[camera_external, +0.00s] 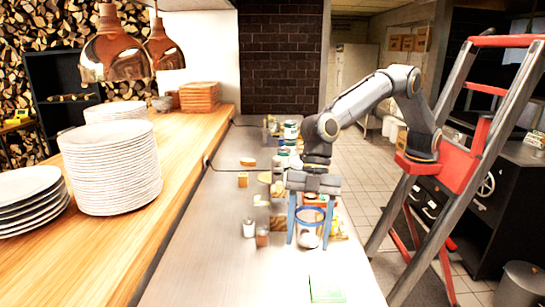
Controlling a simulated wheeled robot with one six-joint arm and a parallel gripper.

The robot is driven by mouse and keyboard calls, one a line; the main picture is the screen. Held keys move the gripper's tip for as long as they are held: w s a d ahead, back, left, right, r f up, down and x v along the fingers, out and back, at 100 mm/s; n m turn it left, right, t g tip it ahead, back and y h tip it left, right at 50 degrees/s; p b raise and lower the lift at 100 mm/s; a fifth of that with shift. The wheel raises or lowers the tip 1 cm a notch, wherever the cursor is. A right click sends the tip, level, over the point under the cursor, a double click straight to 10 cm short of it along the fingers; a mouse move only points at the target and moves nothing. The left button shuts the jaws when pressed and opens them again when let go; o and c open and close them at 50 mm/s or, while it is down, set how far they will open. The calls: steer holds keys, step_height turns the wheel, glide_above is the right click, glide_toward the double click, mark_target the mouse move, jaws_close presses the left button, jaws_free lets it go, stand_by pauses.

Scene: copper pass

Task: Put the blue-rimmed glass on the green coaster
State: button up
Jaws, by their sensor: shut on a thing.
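The blue-rimmed glass (311,232) is between the two fingers of my gripper (308,242), which is shut on it. The glass looks upright, with its blue rim at the top. The green coaster (327,290) lies flat on the metal counter near the front edge of the picture. My gripper and the glass are behind the coaster, apart from it. Whether the glass touches the counter is hard to tell.
Several jars, blocks and small items crowd the metal counter (205,255) behind and beside my gripper. Two small containers (249,228) stand left of the glass. The counter around the coaster is clear. A wooden ledge with stacked plates (112,172) runs along the left.

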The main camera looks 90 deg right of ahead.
steer(key=s+a, duration=0.4)
steer(key=a, duration=0.1)
steer(key=p, duration=0.1)
glide_above(326, 292)
steer(key=shift+m, duration=0.3)
step_height(326, 292, down, 4)
steer(key=shift+f, duration=0.2)
steer(key=shift+f+p, duration=0.6)
steer(key=shift+f, duration=1.85)
steer(key=shift+f, duration=0.15)
steer(key=o, duration=1.2)
steer(key=shift+r, duration=0.3)
steer(key=b+v, duration=0.2)
steer(key=v, duration=0.9)
steer(key=shift+s+d+r+b, duration=0.2)
steer(key=shift+d+r+b, duration=0.05)
steer(key=shift+d+b, duration=0.1)
